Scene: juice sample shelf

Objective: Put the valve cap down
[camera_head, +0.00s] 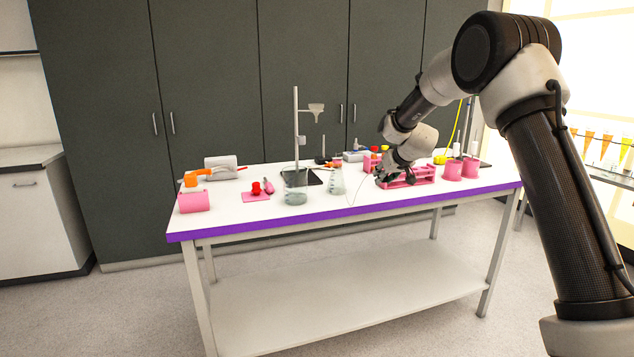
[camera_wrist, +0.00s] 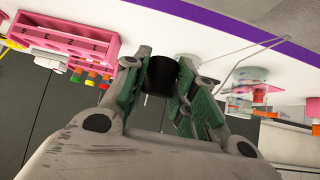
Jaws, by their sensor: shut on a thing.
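The valve cap (camera_wrist: 160,74) appears in the wrist view as a small black cylinder between the green finger pads. My gripper (camera_wrist: 158,88) is shut on it, one finger on each side. In the head view my gripper (camera_head: 381,179) is low over the white table, at the left end of the pink rack (camera_head: 415,179). The cap cannot be made out in the head view. The pink rack also shows at the left of the wrist view (camera_wrist: 62,42).
The table (camera_head: 235,217) has a purple edge. Glass flasks (camera_head: 337,184) and a thin bent wire (camera_wrist: 232,64) are close by. A pink pad (camera_head: 250,197) bears a red piece. The table's front strip looks mostly clear.

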